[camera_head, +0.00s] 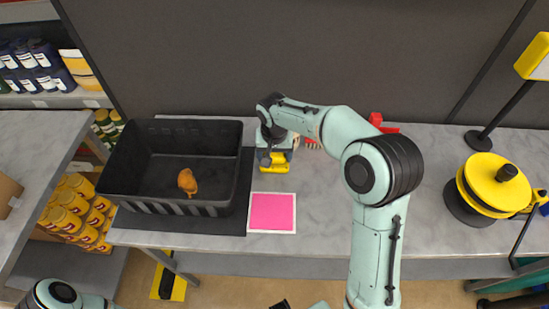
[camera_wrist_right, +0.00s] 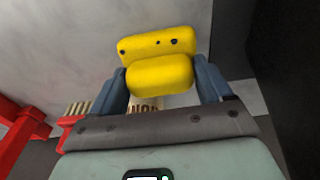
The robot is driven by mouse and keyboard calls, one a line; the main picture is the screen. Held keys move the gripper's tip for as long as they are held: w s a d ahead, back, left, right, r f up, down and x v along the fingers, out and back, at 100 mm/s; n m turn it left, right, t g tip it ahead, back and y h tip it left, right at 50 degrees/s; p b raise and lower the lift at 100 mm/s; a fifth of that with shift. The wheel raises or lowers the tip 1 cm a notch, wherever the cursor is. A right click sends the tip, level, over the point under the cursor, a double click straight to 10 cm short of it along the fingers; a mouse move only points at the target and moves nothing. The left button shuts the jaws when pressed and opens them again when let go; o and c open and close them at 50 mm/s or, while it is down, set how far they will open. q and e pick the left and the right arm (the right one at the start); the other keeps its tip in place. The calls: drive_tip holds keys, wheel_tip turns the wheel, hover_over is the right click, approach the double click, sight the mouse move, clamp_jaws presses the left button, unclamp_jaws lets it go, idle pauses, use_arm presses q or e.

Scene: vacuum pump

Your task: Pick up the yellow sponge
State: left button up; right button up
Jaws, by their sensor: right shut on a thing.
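The yellow sponge (camera_head: 274,164) is in my right gripper (camera_head: 273,156), near the middle of the grey counter, just right of the black bin. In the right wrist view the sponge (camera_wrist_right: 158,45) shows its yellow faces and a few dark holes. The right gripper's two blue-grey fingers (camera_wrist_right: 160,72) are shut on it, one on each side. I cannot tell whether the sponge touches the counter.
The black bin (camera_head: 176,207) holds an orange-brown object (camera_head: 187,181). A pink square (camera_head: 271,212) with a white border lies in front of the sponge. A red object (camera_head: 383,125) is behind my right arm. A yellow and black round device (camera_head: 490,187) stands at the right. Bare counter lies between.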

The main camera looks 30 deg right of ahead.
use_arm(q)
drive_tip(key=w+r+p, duration=0.1)
drive_tip(key=r, duration=0.1)
drive_tip(key=w+r+p, duration=0.2)
drive_tip(key=shift+w+r, duration=0.1)
drive_tip(key=shift+r, duration=0.05)
use_arm(e)
wheel_tip(320, 180, up, 20)
